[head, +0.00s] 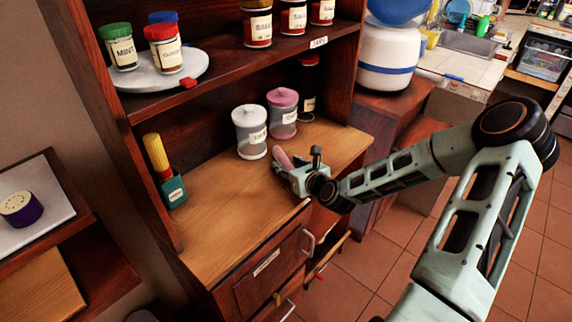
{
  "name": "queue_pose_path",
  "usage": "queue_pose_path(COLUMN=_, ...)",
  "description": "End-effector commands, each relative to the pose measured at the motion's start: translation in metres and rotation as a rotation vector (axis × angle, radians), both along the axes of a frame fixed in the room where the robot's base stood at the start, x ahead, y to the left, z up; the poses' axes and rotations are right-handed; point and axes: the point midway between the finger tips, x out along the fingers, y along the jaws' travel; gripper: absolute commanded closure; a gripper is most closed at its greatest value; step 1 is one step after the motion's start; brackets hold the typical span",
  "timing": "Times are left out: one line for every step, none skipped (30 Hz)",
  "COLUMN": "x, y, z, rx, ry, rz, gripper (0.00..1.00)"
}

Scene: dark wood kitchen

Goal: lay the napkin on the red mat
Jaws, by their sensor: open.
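My gripper (288,168) is low over the front right part of the wooden counter (225,195), in front of the two lidded jars. It is open. A small pink elongated thing (283,157) shows right at the fingers; I cannot tell whether it is the napkin or whether it touches them. No red mat can be made out in this view.
A grey-lidded jar (249,132) and a pink-lidded jar (283,112) stand just behind my gripper, with a dark bottle (308,90) beyond. A green-based holder (172,188) stands at left. The counter between is clear. A drawer (272,272) is below.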

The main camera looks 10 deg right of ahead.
Motion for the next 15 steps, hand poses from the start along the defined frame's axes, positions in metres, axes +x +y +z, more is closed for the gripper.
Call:
queue_pose_path(x=0.0009, y=0.0004, z=-0.0006, rx=0.0, ry=0.0, rz=0.0, gripper=0.58)
queue_pose_path(x=0.001, y=0.0005, z=-0.0007, rx=0.0, ry=0.0, rz=0.0, gripper=0.58)
queue_pose_path(x=0.001, y=0.0004, z=-0.0006, rx=0.0, ry=0.001, rz=0.0, gripper=0.58)
queue_pose_path(x=0.0009, y=0.0003, z=-0.0006, rx=0.001, ry=0.001, rz=0.0, gripper=0.58)
queue_pose_path(x=0.0008, y=0.0004, z=-0.0006, rx=0.001, ry=0.001, rz=0.0, gripper=0.58)
queue_pose_path(x=0.0008, y=0.0003, z=-0.0006, rx=0.001, ry=0.001, rz=0.0, gripper=0.58)
queue_pose_path(x=0.0007, y=0.0003, z=-0.0005, rx=0.001, ry=0.001, rz=0.0, gripper=0.59)
queue_pose_path(x=0.0007, y=0.0003, z=-0.0006, rx=0.001, ry=0.001, rz=0.0, gripper=0.62)
queue_pose_path(x=0.0007, y=0.0003, z=-0.0005, rx=0.001, ry=0.001, rz=0.0, gripper=0.66)
queue_pose_path(x=0.0006, y=0.0003, z=-0.0005, rx=0.001, ry=0.001, rz=0.0, gripper=0.7)
queue_pose_path(x=0.0006, y=0.0003, z=-0.0005, rx=0.001, ry=0.001, rz=0.0, gripper=0.73)
queue_pose_path(x=0.0006, y=0.0003, z=-0.0005, rx=0.001, ry=0.0, rz=0.0, gripper=0.77)
queue_pose_path(x=0.0006, y=0.0002, z=-0.0006, rx=0.001, ry=0.001, rz=0.0, gripper=0.81)
queue_pose_path(x=0.0006, y=0.0003, z=-0.0005, rx=0.001, ry=0.0, rz=0.0, gripper=0.84)
queue_pose_path(x=0.0005, y=0.0002, z=-0.0005, rx=0.001, ry=0.0, rz=0.0, gripper=0.88)
